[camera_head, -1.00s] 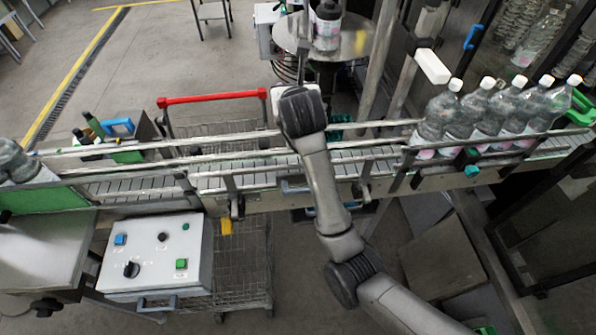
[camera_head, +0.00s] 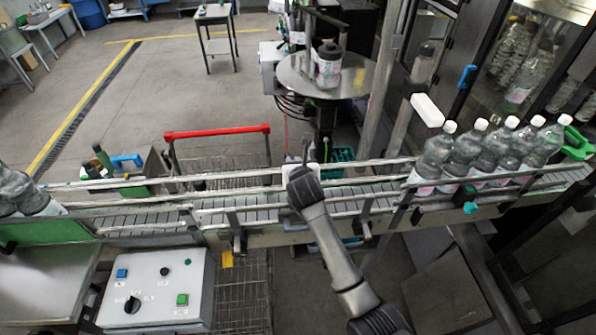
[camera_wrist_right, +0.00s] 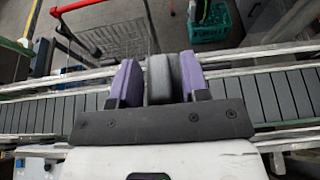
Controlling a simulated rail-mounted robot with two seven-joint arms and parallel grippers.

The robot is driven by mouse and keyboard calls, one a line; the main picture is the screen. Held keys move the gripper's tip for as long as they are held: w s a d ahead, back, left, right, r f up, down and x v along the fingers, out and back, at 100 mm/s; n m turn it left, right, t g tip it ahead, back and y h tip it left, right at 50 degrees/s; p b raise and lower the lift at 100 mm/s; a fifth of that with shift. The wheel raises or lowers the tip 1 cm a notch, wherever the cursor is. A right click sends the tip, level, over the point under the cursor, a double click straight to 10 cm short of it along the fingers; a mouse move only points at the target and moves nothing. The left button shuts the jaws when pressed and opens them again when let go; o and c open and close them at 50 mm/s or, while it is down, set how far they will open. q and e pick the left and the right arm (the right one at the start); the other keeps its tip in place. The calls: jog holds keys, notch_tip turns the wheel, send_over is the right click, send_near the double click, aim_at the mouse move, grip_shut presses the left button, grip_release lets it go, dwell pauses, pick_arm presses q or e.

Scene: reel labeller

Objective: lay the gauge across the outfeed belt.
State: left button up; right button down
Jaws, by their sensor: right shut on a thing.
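The outfeed belt (camera_head: 245,214) is a grey slatted conveyor between metal rails, running across the head view. It also shows in the right wrist view (camera_wrist_right: 280,95). My right gripper (camera_head: 303,160) is above the belt near its far rail, its fingers mostly hidden by the wrist in the head view. In the right wrist view, its two purple fingers (camera_wrist_right: 158,80) are shut on a grey block-like piece, the gauge (camera_wrist_right: 159,78). The gauge is over the belt in that view; whether it touches the belt or rails I cannot tell. My left gripper is not in view.
Several clear bottles (camera_head: 490,150) stand on the belt at the right, and more (camera_head: 22,192) at the left end. A control box (camera_head: 155,285) stands in front. A red-handled cart (camera_head: 217,132) and labeller table (camera_head: 300,75) are behind. The belt's middle is clear of bottles.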

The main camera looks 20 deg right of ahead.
notch_tip(320, 180, down, 4)
jog(key=shift+r+p, duration=0.1)
jog(key=shift+p, duration=0.25)
jog(key=shift+f, duration=0.25)
jog(key=c, duration=0.6)
grip_release()
jog(key=shift+b+v, duration=0.8)
jog(key=shift+v, duration=5.25)
